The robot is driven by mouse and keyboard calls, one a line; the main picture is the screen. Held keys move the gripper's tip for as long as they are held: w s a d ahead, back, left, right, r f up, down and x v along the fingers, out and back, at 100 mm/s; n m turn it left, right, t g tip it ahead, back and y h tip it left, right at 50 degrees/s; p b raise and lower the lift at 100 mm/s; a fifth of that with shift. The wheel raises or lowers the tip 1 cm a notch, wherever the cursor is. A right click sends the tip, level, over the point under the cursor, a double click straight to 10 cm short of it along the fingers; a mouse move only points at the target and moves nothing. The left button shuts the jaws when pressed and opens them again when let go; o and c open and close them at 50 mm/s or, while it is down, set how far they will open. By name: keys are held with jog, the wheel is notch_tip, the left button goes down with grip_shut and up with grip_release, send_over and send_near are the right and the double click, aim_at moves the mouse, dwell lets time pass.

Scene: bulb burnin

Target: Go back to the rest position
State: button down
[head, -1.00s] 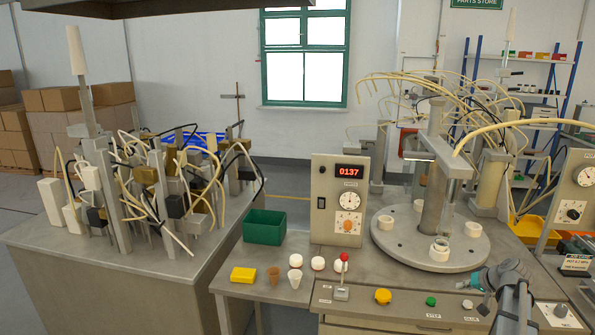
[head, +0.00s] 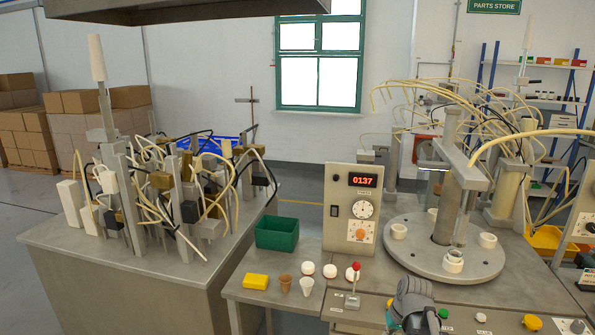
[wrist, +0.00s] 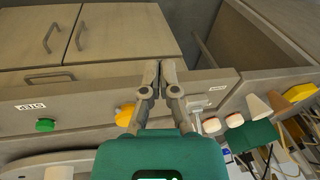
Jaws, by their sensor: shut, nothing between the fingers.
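My gripper (wrist: 160,68) is shut and empty in the wrist view, its two fingertips together in front of the grey console's front. Nothing is held. In the head view my arm (head: 412,305) rises at the lower middle over the console; the fingers cannot be made out there. The wrist view shows a green button (wrist: 45,125) and a yellow button (wrist: 125,115) on the console, left of my fingers. The red-knobbed lever (head: 354,285) stands just left of my arm in the head view.
A round turntable (head: 430,262) with white cups stands behind my arm. The timer panel (head: 352,210) reads 0137. A green bin (head: 277,233), yellow block (head: 256,281) and white domes (head: 330,271) sit left. A machine bench (head: 120,262) stands further left.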

jog(key=s+a+n+g+h, duration=0.1)
jog(key=s+a+h, duration=0.1)
jog(key=s+a, duration=0.6)
jog(key=shift+r+g+p, duration=0.15)
jog(key=shift+g+p, duration=0.15)
jog(key=shift+w+a, duration=0.1)
dwell(3.0)
